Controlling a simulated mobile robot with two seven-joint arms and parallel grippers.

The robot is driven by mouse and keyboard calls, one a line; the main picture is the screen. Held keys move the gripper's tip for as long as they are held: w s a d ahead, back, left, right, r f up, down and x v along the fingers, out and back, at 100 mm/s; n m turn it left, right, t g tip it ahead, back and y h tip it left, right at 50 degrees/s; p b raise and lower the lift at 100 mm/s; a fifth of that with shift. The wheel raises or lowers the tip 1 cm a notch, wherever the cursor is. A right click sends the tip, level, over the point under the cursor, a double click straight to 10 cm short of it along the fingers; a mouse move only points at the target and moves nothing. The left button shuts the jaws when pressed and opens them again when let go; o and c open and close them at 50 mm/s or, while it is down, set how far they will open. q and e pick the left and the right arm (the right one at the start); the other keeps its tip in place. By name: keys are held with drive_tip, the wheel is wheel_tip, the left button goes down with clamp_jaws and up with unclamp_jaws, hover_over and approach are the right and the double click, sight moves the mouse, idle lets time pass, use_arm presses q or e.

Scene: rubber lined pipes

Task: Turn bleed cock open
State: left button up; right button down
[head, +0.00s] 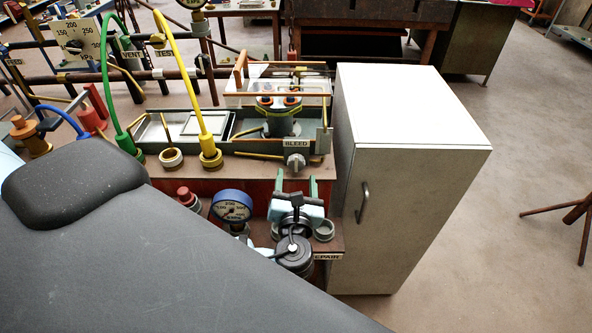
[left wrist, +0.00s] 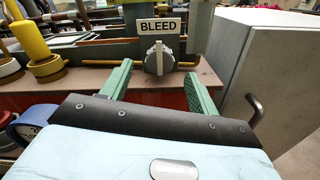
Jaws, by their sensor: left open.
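The bleed cock (head: 296,160) is a small grey knob below the white BLEED label (head: 297,143), on the front of the bench assembly. In the left wrist view the cock (left wrist: 159,60) shows its raised grip bar standing about upright. My left gripper (head: 297,182) is open and empty, in front of the cock and a little below it in the head view. In the left wrist view its green fingers (left wrist: 160,80) stand apart on either side of the cock, which appears just beyond the tips. No contact shows. My right gripper is in neither view.
A tall grey cabinet (head: 415,170) with a handle stands close on the right. A pressure gauge (head: 232,206) and a red knob (head: 185,194) sit low at left. Yellow (head: 190,85) and green hoses (head: 105,80) rise at left. The floor right of the cabinet is mostly clear.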

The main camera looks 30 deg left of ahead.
sight(296, 166)
use_arm(q)
drive_tip(key=shift+x, duration=1.9)
drive_tip(key=shift+c, duration=0.4)
drive_tip(key=c, duration=0.9)
